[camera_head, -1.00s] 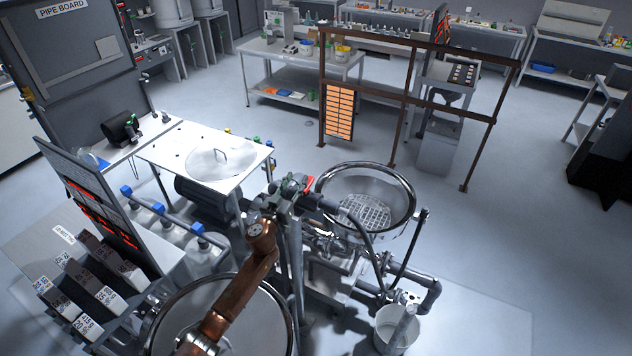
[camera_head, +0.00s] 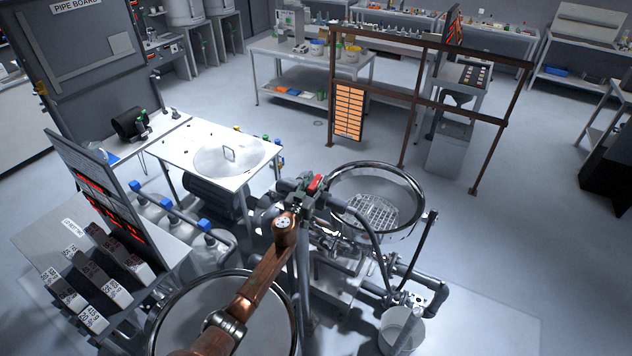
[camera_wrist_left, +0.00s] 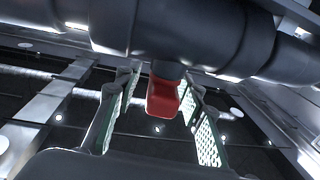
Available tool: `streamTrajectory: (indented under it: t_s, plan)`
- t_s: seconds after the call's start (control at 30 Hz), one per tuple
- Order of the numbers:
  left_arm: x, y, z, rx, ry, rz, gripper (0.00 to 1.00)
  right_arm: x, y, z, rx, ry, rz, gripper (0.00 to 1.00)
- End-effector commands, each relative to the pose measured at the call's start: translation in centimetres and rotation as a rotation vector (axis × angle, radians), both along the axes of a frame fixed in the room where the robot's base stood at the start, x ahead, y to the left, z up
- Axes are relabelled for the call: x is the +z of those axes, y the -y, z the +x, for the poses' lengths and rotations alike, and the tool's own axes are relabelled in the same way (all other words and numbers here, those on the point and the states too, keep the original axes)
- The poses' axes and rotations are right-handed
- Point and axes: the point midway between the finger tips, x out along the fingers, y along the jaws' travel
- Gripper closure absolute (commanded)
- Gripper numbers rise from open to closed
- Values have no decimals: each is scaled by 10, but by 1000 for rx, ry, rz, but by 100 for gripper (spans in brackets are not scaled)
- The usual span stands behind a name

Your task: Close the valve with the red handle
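The valve's red handle (camera_head: 315,182) shows in the head view at the pipework, just left of the round steel hopper. In the left wrist view the red handle (camera_wrist_left: 163,98) hangs below a dark pipe (camera_wrist_left: 185,35). My left gripper (camera_head: 303,194) is at the handle in the head view, partly hidden by my copper-coloured arm. In the left wrist view my left gripper (camera_wrist_left: 160,100) is open, with one padded finger on each side of the handle. Gaps show between the handle and both fingers. My right gripper is not in view.
The steel hopper (camera_head: 419,207) stands right of the valve, with a black hose (camera_head: 375,235) close by. A white table (camera_head: 180,149) is at the left behind it. A bucket (camera_head: 388,340) stands at the lower right. Open floor lies beyond.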

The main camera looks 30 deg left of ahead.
Motion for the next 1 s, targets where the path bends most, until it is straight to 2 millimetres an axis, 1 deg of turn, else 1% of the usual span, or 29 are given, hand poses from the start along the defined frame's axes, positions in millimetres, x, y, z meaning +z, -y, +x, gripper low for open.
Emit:
streamTrajectory:
  t_s: [0.13,0.17,0.67,0.87,1.0]
  plan:
    - [1,0,0,0,1,0,64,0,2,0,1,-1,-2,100]
    - [1,0,0,0,1,0,65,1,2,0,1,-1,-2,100]
    - [1,0,0,0,1,0,100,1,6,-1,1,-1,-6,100]
    - [1,-1,0,-14,-1,-1,100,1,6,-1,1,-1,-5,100]
    - [0,0,0,-81,-3,1,100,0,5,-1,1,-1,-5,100]
